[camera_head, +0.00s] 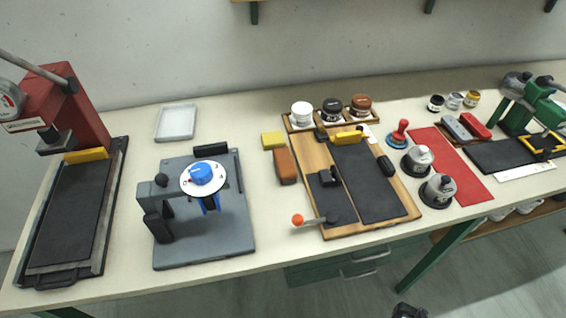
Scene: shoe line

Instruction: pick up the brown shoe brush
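The brown shoe brush (286,167) looks like a small brown block with rounded edges and a darker side. It lies on the pale bench top, just left of the wooden board and in front of a yellow block (273,140). Nothing is touching it from above. A small dark part (408,311) shows at the bottom edge, below the bench front. It may be the end of my arm, but it is cut off and no fingers can be made out. It is well away from the brush.
A grey fixture (235,235) with a blue-topped dial stands left of the brush. The wooden board (300,165) with black pads and an orange-knobbed lever (298,220) is to its right. Jars (302,113) stand behind. Bare bench lies in front of the brush.

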